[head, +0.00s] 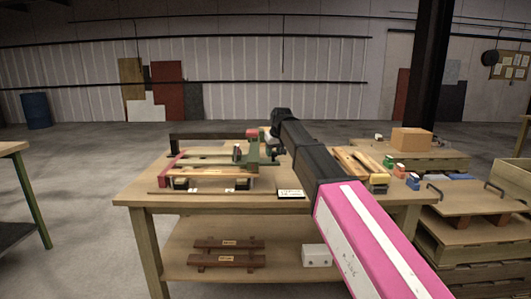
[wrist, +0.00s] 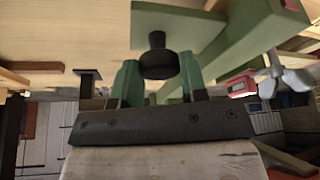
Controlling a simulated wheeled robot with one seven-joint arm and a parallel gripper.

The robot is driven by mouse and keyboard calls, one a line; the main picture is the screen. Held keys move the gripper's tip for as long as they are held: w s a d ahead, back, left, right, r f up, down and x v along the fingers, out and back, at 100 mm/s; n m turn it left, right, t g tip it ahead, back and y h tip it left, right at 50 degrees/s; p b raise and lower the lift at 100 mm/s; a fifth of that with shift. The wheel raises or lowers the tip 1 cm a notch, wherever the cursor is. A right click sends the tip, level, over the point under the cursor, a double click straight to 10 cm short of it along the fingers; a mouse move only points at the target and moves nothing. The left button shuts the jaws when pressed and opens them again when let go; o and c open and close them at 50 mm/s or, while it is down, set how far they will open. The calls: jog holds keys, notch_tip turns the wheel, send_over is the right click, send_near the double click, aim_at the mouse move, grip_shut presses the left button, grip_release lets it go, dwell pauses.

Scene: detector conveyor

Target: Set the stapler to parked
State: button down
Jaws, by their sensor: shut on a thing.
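The stapler appears to be the green machine (head: 254,152) with a red top on the workbench, at the right end of a low frame with rails. In the wrist view its green body (wrist: 225,45) fills the upper right, with a short black knob (wrist: 158,62) on it. My gripper (wrist: 158,78) has its two green fingers on either side of this knob and is shut on it. In the head view my arm reaches in from the lower right, and its dark end hides part of the machine's right side. The finger contact is hidden there.
The workbench (head: 140,192) carries the railed frame, with a red bar (head: 172,165) at its left. A small label plate (head: 290,194) lies in front. Coloured blocks (head: 379,179) and a cardboard box (head: 411,140) are to the right. A grey wing-shaped handle (wrist: 283,76) is close right of the fingers.

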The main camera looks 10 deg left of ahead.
jog(key=w+d, duration=0.3)
jog(key=d, duration=1.1)
jog(key=shift+w+d, duration=0.25)
jog(key=shift+d, duration=0.05)
jog(key=c, duration=0.7)
grip_release()
jog(key=shift+d, duration=0.1)
jog(key=shift+r, duration=0.1)
jog(key=v, duration=1)
jog(key=shift+s+r, duration=0.1)
jog(key=shift+r, duration=0.2)
